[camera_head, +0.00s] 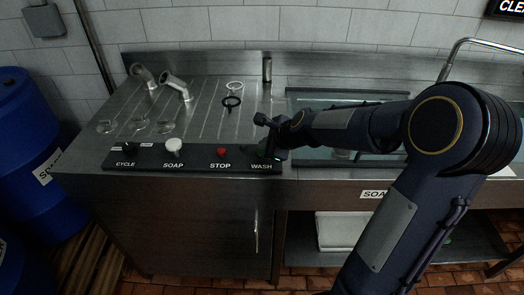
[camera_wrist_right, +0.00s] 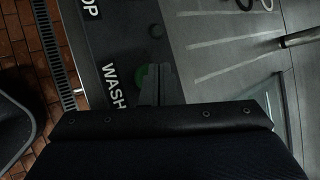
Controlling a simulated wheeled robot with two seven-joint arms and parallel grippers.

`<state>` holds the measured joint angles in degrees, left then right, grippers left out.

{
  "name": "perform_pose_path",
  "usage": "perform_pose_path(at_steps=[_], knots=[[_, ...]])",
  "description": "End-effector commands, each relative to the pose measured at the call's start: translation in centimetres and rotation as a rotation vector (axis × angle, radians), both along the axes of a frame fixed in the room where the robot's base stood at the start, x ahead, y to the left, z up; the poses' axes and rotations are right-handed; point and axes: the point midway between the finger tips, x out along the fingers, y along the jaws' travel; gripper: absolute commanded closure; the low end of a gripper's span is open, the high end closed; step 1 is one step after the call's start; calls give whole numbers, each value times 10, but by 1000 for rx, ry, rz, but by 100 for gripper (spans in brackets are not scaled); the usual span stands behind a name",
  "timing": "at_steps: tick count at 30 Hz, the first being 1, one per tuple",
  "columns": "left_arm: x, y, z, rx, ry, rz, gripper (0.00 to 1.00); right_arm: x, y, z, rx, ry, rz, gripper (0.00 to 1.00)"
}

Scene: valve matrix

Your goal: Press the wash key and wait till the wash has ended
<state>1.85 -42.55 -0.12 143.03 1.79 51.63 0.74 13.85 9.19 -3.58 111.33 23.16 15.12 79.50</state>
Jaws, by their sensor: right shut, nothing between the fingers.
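The black control panel (camera_head: 197,158) runs along the front of the steel counter, with labels CYCLE, SOAP, STOP and WASH. The green wash key (camera_wrist_right: 142,76) shows partly beside my fingers in the right wrist view, by the word WASH. In the head view my gripper and wrist largely hide it. My right gripper (camera_head: 270,153) is shut and empty, with its fingers (camera_wrist_right: 156,88) down at the key. I cannot tell whether they touch or press it. My left gripper is not in view.
A red STOP button (camera_head: 221,152) and a white SOAP knob (camera_head: 173,146) lie left of WASH. Metal elbow fittings (camera_head: 176,86), a white ring (camera_head: 235,85) and a black ring (camera_head: 232,101) lie on the grooved counter. A glass-covered basin (camera_head: 305,99) is at right. Blue drums (camera_head: 28,125) stand at left.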

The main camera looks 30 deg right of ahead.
Motion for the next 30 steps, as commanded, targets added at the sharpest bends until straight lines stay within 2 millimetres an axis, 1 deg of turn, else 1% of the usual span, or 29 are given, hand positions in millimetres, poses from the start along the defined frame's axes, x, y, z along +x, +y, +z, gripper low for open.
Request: perform_pose_path(at_steps=[30], knots=[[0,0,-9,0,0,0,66,0,0,-11,0,1,0,100]])
